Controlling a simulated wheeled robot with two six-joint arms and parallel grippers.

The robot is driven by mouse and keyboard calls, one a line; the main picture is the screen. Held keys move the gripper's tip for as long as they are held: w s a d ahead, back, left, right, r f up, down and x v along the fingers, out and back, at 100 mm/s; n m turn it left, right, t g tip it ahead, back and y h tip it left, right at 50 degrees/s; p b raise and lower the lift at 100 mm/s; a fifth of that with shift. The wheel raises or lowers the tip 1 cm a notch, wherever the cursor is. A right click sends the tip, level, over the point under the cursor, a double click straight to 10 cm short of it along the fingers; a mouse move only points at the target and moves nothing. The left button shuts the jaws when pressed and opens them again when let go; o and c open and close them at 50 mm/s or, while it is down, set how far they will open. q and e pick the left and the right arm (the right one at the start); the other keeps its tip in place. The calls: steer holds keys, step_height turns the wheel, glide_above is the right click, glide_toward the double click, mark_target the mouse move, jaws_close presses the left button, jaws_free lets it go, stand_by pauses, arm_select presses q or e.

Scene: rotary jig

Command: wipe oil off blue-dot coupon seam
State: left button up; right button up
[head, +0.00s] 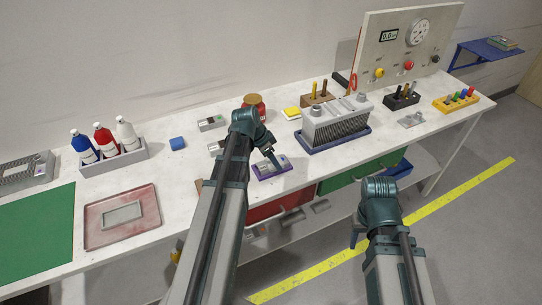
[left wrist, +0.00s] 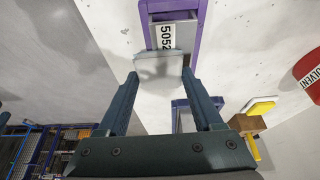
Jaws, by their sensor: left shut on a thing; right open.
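My left gripper (head: 275,160) reaches down over a purple-framed holder (head: 272,172) on the bench. In the left wrist view, my left gripper (left wrist: 160,82) is shut on a pale grey-white piece (left wrist: 158,70), which looks like a wipe or pad. The piece is at the near edge of the purple-framed holder (left wrist: 196,45), which holds grey metal parts and a label reading 5052 (left wrist: 167,36). I cannot tell whether they touch. No blue dot, seam or oil can be made out. My right gripper (head: 368,222) is open and empty in front of the bench.
A red can (head: 254,105) stands behind my left wrist. A grey finned block (head: 336,124) in a blue tray is to the right.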

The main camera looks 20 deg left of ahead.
arm_select(q)
step_height(320, 180, up, 6)
steer(key=p, duration=0.6)
stand_by(0.4)
step_height(320, 180, up, 3)
steer(key=p, duration=0.3)
stand_by(0.3)
stand_by(0.4)
